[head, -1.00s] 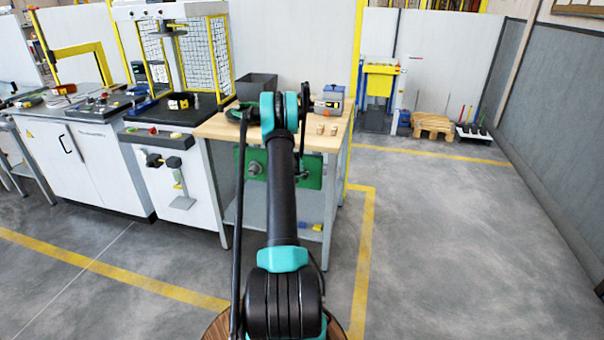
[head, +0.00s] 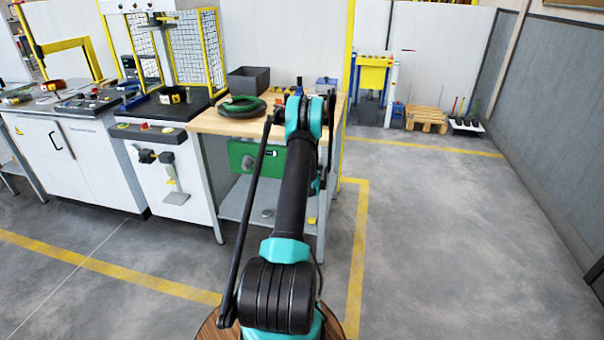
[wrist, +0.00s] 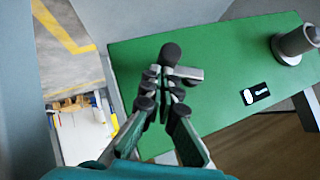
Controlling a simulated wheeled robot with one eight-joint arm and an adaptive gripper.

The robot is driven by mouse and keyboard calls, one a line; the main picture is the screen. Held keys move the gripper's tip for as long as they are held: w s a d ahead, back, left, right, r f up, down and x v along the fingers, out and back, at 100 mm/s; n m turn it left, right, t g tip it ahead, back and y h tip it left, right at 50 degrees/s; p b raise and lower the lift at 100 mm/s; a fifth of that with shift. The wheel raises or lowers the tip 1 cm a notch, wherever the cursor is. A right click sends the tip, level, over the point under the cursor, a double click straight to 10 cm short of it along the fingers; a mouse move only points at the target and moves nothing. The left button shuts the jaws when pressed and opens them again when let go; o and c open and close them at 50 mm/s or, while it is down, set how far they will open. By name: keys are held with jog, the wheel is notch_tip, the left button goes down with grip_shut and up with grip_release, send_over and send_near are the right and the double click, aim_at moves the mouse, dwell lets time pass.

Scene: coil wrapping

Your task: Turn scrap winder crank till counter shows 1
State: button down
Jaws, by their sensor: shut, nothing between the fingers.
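The scrap winder is a green box (head: 240,155) under the bench top, and its green face (wrist: 225,65) fills much of the wrist view. A small black counter window (wrist: 256,94) has white marks that I cannot read surely; it also shows in the head view (head: 271,153). A grey hub (wrist: 297,43) sticks out at the right. A dark round knob (wrist: 170,53) and a short grey bar (wrist: 188,73), seemingly the crank, show just beyond my fingertips. My gripper (wrist: 162,85) is shut and empty close to them; contact is unclear. In the head view my arm hides the crank.
The wooden bench top (head: 225,126) carries a green-and-black coil (head: 242,104) and a grey bin (head: 248,80). White cabinets (head: 75,160) stand left. A lower shelf (head: 240,205) lies under the winder. The floor (head: 440,230) at right is clear.

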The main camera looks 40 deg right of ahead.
jog(key=shift+w+a+f, duration=0.1)
jog(key=shift+w+f, duration=0.05)
jog(key=shift+f, duration=1.65)
jog(key=shift+f, duration=0.15)
